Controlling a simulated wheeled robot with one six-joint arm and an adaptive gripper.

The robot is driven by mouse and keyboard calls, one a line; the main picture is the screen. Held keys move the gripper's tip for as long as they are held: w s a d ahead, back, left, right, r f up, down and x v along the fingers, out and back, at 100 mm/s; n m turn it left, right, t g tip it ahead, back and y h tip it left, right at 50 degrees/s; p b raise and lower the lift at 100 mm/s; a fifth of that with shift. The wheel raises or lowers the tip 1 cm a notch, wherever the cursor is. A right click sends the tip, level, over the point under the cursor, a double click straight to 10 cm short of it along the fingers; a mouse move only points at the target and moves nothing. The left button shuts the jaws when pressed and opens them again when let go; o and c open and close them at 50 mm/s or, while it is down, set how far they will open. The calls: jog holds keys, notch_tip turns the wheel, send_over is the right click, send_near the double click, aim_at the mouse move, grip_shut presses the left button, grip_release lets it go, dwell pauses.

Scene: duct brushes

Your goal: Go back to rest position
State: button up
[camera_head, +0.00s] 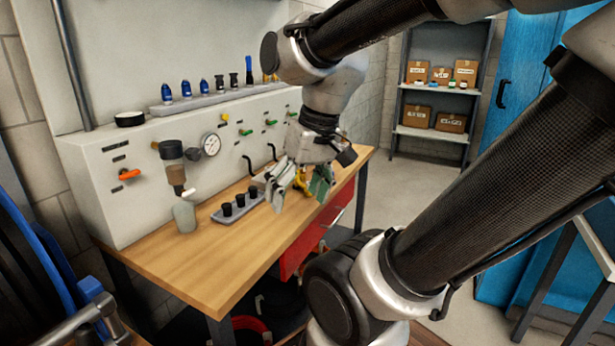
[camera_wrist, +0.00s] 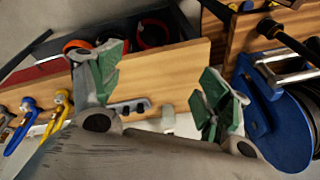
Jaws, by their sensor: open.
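My gripper (camera_head: 298,185) hangs over the right part of the wooden workbench (camera_head: 190,265) in the head view, fingers pointing down. In the wrist view its two green-padded fingers (camera_wrist: 160,88) stand wide apart, and I see nothing held between them. A yellow item (camera_head: 301,180) shows between or behind the fingers in the head view; I cannot tell whether it touches them. My arm reaches across the right side of the head view and hides part of the bench and floor.
A grey panel (camera_head: 88,180) backs the bench. A red drawer (camera_head: 310,235) is below. A blue reel (camera_wrist: 285,120) and blue-and-yellow items (camera_wrist: 40,118) show in the wrist view.

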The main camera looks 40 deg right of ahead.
jog(key=d+r+t, duration=0.1)
jog(key=d+r+n+h, duration=0.1)
jog(key=shift+d+r+t, duration=0.2)
jog(key=shift+r+t, duration=0.1)
jog(key=shift+t, duration=0.1)
jog(key=shift+c, duration=0.4)
dwell(1.4)
